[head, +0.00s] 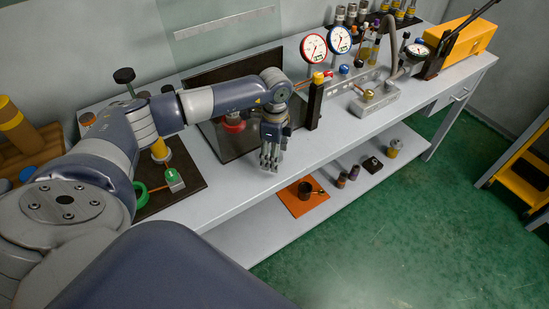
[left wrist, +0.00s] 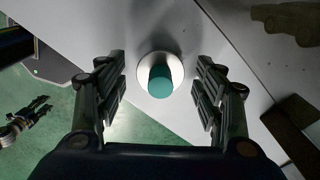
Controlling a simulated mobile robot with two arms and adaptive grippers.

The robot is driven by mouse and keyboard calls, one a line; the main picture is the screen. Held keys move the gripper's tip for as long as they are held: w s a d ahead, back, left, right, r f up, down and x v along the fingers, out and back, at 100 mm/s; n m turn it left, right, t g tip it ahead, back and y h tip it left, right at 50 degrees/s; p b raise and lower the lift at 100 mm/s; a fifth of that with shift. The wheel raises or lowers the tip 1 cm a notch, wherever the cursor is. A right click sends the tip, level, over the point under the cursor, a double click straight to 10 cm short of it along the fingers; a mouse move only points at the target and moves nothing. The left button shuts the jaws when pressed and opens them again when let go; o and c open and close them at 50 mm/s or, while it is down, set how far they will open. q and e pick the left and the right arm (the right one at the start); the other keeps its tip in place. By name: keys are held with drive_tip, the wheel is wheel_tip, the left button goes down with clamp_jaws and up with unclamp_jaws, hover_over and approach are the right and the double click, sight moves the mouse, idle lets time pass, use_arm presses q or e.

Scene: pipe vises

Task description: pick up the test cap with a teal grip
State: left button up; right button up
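The test cap with a teal grip (left wrist: 160,80) is in the left wrist view, a teal knob on a pale round disc on the light bench top. My left gripper (left wrist: 161,84) is open, with one finger pair on each side of the cap and gaps between. In the head view my left gripper (head: 269,160) points down over the front edge of the bench, and the cap is hidden there. A dark claw on the left of the left wrist view looks like my right gripper (left wrist: 40,108); it is too small to tell its state.
The bench (head: 345,145) has a dark tray with an enclosure behind my left gripper. A yellow-topped post (head: 315,100) stands close to its right. Gauges (head: 314,48) stand farther back. An orange mat (head: 301,197) lies on the lower shelf.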

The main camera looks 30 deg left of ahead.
use_arm(q)
drive_tip(key=c, duration=0.9)
drive_tip(key=shift+r, duration=0.15)
